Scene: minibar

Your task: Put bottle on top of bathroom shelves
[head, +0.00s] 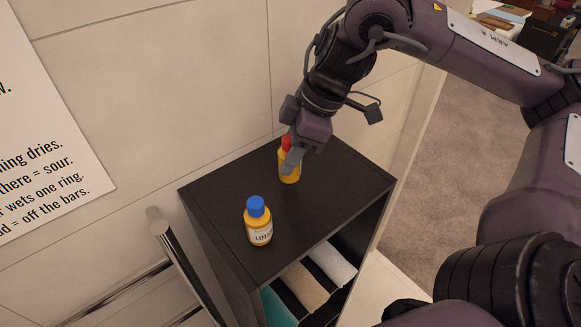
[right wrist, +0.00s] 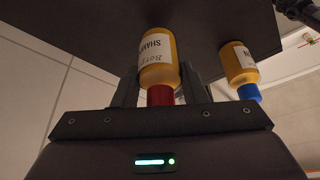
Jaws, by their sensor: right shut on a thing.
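A yellow bottle with a red cap (head: 289,170) stands on or just at the dark top of the shelf unit (head: 335,185), near its back edge. It also shows in the right wrist view (right wrist: 159,60), with a label that reads "SHAM…". My right gripper (head: 291,158) comes down from above and is shut on this bottle near its cap. A second yellow bottle with a blue cap, labelled "LOTI…" (head: 258,225), stands upright on the same top, nearer the front left; the right wrist view shows it too (right wrist: 238,68). My left gripper is not in view.
Rolled towels (head: 305,287) lie in the open compartment below the top. A metal towel bar (head: 185,260) stands to the left of the unit. A tiled wall (head: 200,80) rises behind. The right part of the top is clear.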

